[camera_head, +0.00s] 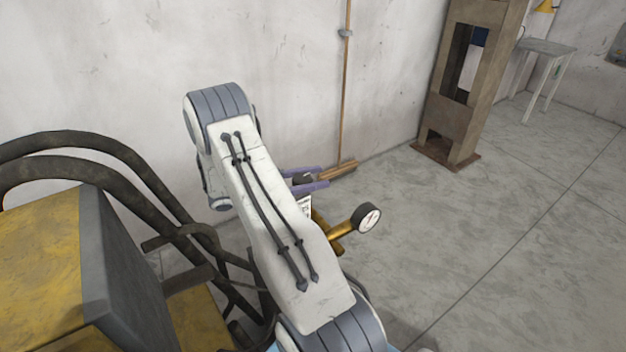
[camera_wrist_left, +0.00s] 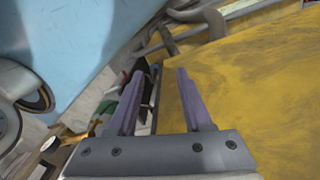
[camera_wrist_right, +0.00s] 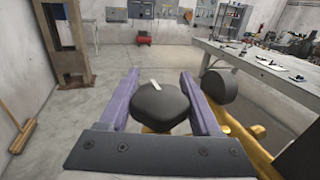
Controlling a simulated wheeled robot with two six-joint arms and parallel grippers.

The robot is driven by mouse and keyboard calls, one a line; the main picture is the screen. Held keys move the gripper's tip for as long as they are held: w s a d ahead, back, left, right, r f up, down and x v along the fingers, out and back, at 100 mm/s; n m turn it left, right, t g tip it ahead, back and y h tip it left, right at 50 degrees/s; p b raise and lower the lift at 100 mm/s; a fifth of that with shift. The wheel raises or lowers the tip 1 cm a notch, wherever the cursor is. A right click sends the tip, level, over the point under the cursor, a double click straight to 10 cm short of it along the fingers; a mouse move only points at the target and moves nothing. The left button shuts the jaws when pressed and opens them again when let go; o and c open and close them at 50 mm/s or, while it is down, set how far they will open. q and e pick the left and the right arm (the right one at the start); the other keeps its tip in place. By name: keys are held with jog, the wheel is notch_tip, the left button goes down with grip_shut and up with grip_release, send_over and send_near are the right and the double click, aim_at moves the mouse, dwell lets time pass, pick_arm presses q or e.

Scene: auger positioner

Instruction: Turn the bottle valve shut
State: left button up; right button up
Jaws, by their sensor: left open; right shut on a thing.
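The bottle valve's dark rounded knob (camera_wrist_right: 160,106) sits between the two purple fingers of my right gripper (camera_wrist_right: 159,80), which is shut on it. A small pale mark lies on top of the knob. Brass fittings (camera_wrist_right: 240,130) and a round gauge (camera_wrist_right: 220,86) seen from behind stand to its right. In the head view, my right gripper (camera_head: 308,181) is partly hidden behind my own arm, with the gauge (camera_head: 369,217) and brass fitting (camera_head: 336,238) beside it. The bottle is mostly hidden there. My left gripper (camera_wrist_left: 158,95) is open and empty, away from the valve.
A yellow machine (camera_head: 45,260) with thick dark hoses (camera_head: 90,145) stands at the left; its yellow panel (camera_wrist_left: 250,80) is close to my left gripper. A broom (camera_head: 345,90) leans on the wall near a brown press frame (camera_head: 465,80). The floor at the right is clear.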

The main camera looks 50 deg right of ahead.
jog(key=shift+s+a+r+m+g+y+p, duration=0.1)
jog(key=shift+s+a+m+g+y+p, duration=0.1)
jog(key=shift+m+g+y, duration=1.05)
jog(key=shift+s+a+f+m+g+y+p, duration=0.15)
jog(key=shift+a+m+g+y, duration=0.1)
jog(key=shift+m+g+y, duration=0.9)
jog(key=shift+s+a+r+m+g+y+p, duration=0.2)
jog(key=shift+m+g+y, duration=0.6)
jog(key=shift+y, duration=0.8)
jog(key=o, duration=1.4)
jog(key=shift+c, duration=0.2)
jog(key=s+d+r, duration=0.3)
jog(key=s+r, duration=0.7)
jog(key=s, duration=0.1)
jog(key=shift+d+r, duration=0.15)
jog(key=shift+r, duration=0.25)
